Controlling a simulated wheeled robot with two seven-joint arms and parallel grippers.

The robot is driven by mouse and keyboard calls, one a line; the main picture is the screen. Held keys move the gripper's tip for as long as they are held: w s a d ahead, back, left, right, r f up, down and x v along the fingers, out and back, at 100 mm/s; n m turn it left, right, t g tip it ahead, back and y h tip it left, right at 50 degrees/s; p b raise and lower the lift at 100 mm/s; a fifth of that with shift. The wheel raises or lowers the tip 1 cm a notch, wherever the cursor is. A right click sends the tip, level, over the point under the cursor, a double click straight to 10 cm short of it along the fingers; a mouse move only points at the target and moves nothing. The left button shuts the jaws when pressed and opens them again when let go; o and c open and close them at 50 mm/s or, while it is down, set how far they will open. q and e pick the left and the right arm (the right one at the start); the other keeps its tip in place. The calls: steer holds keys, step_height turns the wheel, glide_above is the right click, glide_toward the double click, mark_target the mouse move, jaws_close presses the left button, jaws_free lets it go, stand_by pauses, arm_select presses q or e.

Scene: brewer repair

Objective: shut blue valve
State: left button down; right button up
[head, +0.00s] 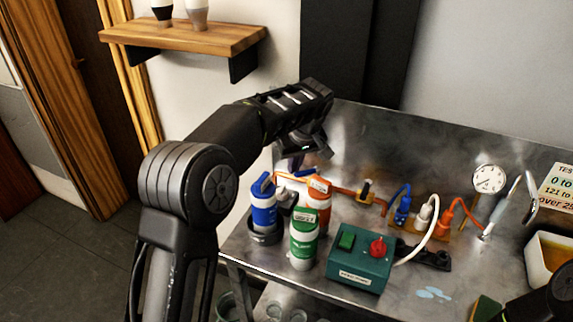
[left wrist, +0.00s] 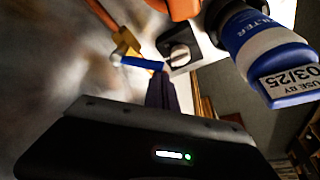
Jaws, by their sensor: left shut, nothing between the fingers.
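The blue valve handle (head: 303,173) shows behind the orange-and-white filter canister (head: 316,200) on the metal bench. In the left wrist view the blue lever (left wrist: 140,62) lies across the end of a yellow-orange pipe fitting. My left gripper (head: 299,158) hangs over the back of the canisters, pointing down, close to the handle. In the left wrist view its dark fingers (left wrist: 163,90) are together and empty, with their tips close to the lever's right end. I cannot tell whether they touch. The right gripper is not visible; a dark part at the lower right may be my right arm.
A blue canister (head: 264,205) and green canister (head: 304,240) stand in front. A green switch box (head: 360,262) with a red knob, coloured plugs (head: 424,215) and a gauge (head: 489,179) are to the right. A wooden shelf (head: 185,38) is upper left.

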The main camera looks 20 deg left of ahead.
mark_target(305, 174)
arm_select(q)
steer(key=shift+s+d+f+b, duration=0.1)
steer(key=shift+s+d+b, duration=0.25)
steer(key=shift+s+d, duration=0.1)
steer(key=shift+s+d+b, duration=0.3)
steer(key=shift+d, duration=0.1)
steer(key=shift+s+d+b, duration=0.3)
steer(key=shift+d, duration=0.7)
steer(key=shift+s+d, duration=0.1)
steer(key=shift+d, duration=0.1)
